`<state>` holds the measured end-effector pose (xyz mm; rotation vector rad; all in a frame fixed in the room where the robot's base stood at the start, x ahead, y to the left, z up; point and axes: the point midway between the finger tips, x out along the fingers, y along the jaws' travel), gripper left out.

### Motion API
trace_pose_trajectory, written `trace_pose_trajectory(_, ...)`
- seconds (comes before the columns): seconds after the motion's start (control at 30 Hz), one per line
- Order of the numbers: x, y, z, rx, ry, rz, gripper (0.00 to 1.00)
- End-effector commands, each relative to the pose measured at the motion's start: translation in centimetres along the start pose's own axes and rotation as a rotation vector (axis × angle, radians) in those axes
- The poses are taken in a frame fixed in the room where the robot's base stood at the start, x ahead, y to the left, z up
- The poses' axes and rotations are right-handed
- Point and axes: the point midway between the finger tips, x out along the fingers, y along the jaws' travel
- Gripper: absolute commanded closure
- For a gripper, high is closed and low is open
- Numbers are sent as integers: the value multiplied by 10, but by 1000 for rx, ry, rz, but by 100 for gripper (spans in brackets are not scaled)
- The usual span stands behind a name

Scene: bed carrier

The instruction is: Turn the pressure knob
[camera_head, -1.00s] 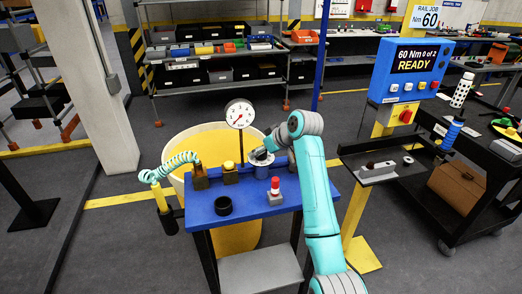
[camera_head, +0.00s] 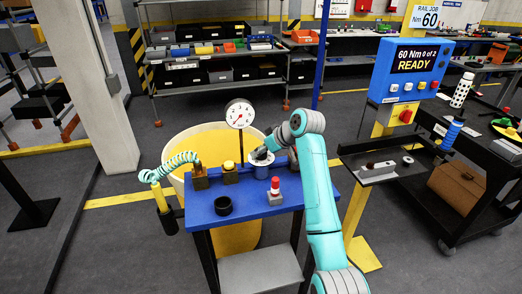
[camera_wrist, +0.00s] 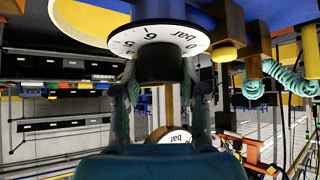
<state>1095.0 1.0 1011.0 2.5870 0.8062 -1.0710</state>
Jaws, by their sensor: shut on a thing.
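The pressure knob (camera_wrist: 160,62) is a dark round knob at the upper middle of the wrist view. A white dial ring (camera_wrist: 122,42) marked in bar lies behind it. My gripper (camera_wrist: 160,84) has one finger on each side of the knob and is shut on it. In the head view my gripper (camera_head: 262,157) is at the back right of the blue bench (camera_head: 248,207) and hides most of the knob. A white round pressure gauge (camera_head: 239,114) with a red needle stands just behind the bench and also shows in the wrist view (camera_wrist: 172,138).
A red-topped button (camera_head: 275,187) and a black ring (camera_head: 223,206) stand near the bench front. A yellow-topped part (camera_head: 230,172) and a teal coiled hose (camera_head: 178,163) are to the left. A yellow tub (camera_head: 176,181) stands behind.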

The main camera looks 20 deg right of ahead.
Motion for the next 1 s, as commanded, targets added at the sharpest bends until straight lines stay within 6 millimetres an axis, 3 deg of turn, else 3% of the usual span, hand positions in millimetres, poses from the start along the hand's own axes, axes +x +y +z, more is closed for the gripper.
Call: trace_pose_trajectory(1.0,-1,0,0,-606,-1,-611,93)
